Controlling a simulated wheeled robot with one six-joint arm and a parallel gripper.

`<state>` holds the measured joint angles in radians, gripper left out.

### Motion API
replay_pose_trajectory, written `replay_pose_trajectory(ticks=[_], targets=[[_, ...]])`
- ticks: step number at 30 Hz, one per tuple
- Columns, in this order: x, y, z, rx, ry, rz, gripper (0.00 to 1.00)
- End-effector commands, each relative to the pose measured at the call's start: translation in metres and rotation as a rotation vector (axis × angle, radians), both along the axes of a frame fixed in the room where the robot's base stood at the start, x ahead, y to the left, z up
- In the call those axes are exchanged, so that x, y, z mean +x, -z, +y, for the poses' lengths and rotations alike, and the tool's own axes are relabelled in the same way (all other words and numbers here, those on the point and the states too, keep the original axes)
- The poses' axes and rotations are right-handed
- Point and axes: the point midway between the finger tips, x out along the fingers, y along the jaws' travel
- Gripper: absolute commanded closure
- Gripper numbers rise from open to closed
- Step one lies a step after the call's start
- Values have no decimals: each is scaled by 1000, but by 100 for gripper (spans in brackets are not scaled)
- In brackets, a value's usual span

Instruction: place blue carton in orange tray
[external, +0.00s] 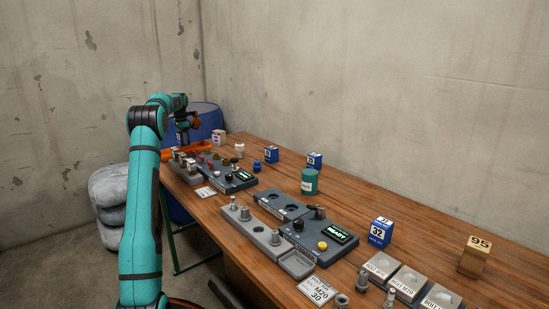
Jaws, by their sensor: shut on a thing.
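The orange tray (203,146) sits at the far left end of the wooden table. My gripper (182,134) is over the left part of the tray, pointing down. It is shut on a small dark blue thing with a pale mark, which looks like a blue carton (182,139). The arm and the small size hide its details, and I cannot tell whether it touches the tray.
A white carton (218,136) stands just right of the tray. A dark control box (232,180) and several small fittings lie in front of it. A green can (309,181) stands mid-table. A blue barrel (206,118) is behind the tray end. The table's back right is mostly clear.

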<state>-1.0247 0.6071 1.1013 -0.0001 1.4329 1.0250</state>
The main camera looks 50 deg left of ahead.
Motion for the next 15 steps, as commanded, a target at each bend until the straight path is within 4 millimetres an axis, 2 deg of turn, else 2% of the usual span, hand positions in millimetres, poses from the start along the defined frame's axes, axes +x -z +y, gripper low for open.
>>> replay_pose_trajectory(ticks=[5,12,15], targets=[[0,11,0,-1,0,1,75],[0,39,-1,-1,0,1,75],[0,42,0,0,0,0,75]])
